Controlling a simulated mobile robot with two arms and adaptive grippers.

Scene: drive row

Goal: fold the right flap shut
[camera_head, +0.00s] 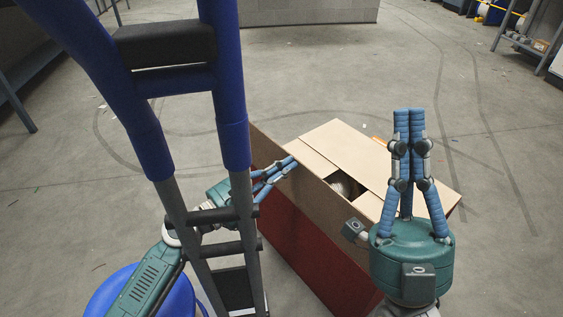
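A cardboard box (314,250) with red sides and tan flaps stands on the floor at centre right. Its left flap (320,197) stands up along the near left side. A far flap (345,145) lies roughly flat over the top. The right flap (433,190) extends at the right, partly hidden behind my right gripper. A dark gap between them shows something round inside. My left gripper (293,161) has its fingers together, with the tips at the left flap's upper edge; contact is unclear. My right gripper (409,112) is shut and empty, pointing up in front of the box's right part.
A blue and grey tubular frame (232,125) with black crossbars stands close in front at left, partly hiding my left arm. A blue round object (100,300) shows at the bottom left. Shelves (530,45) stand at the far right. The floor behind the box is clear.

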